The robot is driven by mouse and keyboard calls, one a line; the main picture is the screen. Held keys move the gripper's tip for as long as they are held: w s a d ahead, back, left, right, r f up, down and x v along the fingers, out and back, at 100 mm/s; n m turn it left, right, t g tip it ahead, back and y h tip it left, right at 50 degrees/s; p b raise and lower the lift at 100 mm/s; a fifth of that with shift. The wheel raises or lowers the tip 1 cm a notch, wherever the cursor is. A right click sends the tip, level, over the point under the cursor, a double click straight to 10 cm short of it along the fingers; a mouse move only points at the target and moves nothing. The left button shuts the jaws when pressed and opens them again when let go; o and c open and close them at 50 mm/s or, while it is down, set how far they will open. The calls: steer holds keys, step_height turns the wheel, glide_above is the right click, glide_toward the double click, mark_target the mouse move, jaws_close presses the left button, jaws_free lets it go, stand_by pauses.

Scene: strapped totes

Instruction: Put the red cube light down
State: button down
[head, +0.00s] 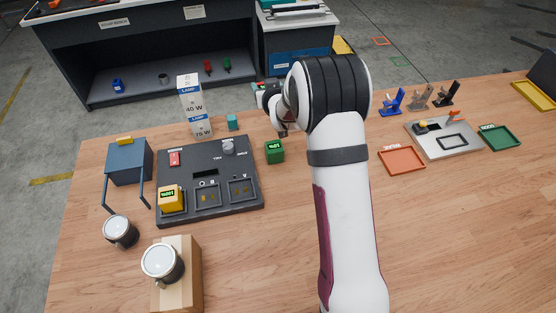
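I see no red cube light in the head view; my arm may hide it. My arm rises through the middle of the view and bends over at the top. My gripper's fingers are hidden behind the wrist, so I cannot tell whether they hold anything. A green cube (275,152) with a lit label stands on the table, just right of a dark panel (230,171). A yellow cube (171,199) with a lit label sits at the panel's front left.
Stacked lamp boxes (194,105) and a small teal block (232,122) stand behind the panel. A blue box (128,162) and dark mugs (121,231) are left. Orange (401,160) and green (499,137) trays flank a grey fixture (455,150). The right front table is clear.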

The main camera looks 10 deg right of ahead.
step_height(320, 180, up, 2)
steer(key=shift+r, duration=0.1)
steer(key=s+d+n+y, duration=0.1)
steer(key=s+d+y, duration=0.1)
steer(key=s+d, duration=0.75)
steer(key=s+n+y, duration=0.3)
steer(key=s+n, duration=0.1)
steer(key=s, duration=1.1)
steer(key=shift+g, duration=0.4)
steer(key=w+a+f, duration=0.2)
steer(key=a+f, duration=0.1)
steer(key=f, duration=0.1)
steer(key=w+a+f, duration=0.2)
steer(key=a+f, duration=0.1)
steer(key=f, duration=0.1)
steer(key=w+a+f, duration=0.2)
steer(key=a+f, duration=0.1)
steer(key=f, duration=0.1)
steer(key=shift+w+a+f, duration=0.15)
steer(key=shift+a, duration=0.15)
steer(key=shift+w+f, duration=0.1)
steer(key=shift+f, duration=1.9)
steer(key=shift+f, duration=0.2)
